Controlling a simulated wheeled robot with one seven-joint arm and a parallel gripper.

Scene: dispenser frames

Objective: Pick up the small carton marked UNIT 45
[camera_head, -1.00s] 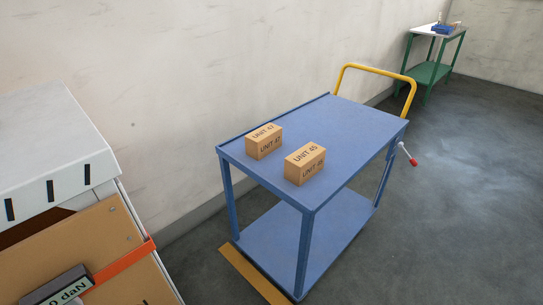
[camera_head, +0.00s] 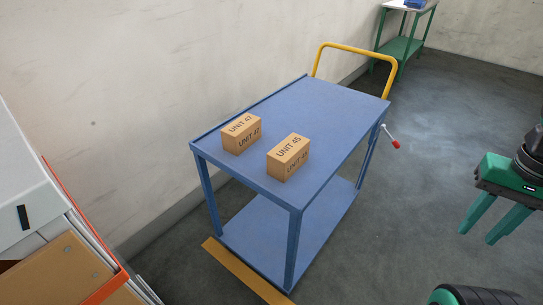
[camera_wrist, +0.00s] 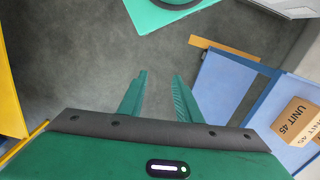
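The small carton marked UNIT 45 (camera_head: 288,158) is a tan box on the near end of the blue cart's top (camera_head: 318,112). It also shows at the right edge of the wrist view (camera_wrist: 297,121). A similar carton marked UNIT 47 (camera_head: 241,134) stands just left of it, with a small gap between. My gripper (camera_head: 477,226) is green, at the right of the head view, well to the right of the cart. Its two fingers are apart with only floor between them in the wrist view (camera_wrist: 158,88).
The cart has a yellow push handle (camera_head: 355,51) at its far end and a red-tipped lever (camera_head: 391,138) on its right side. A wall runs along its left. A green table (camera_head: 403,38) is at the back. Floor right of the cart is clear.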

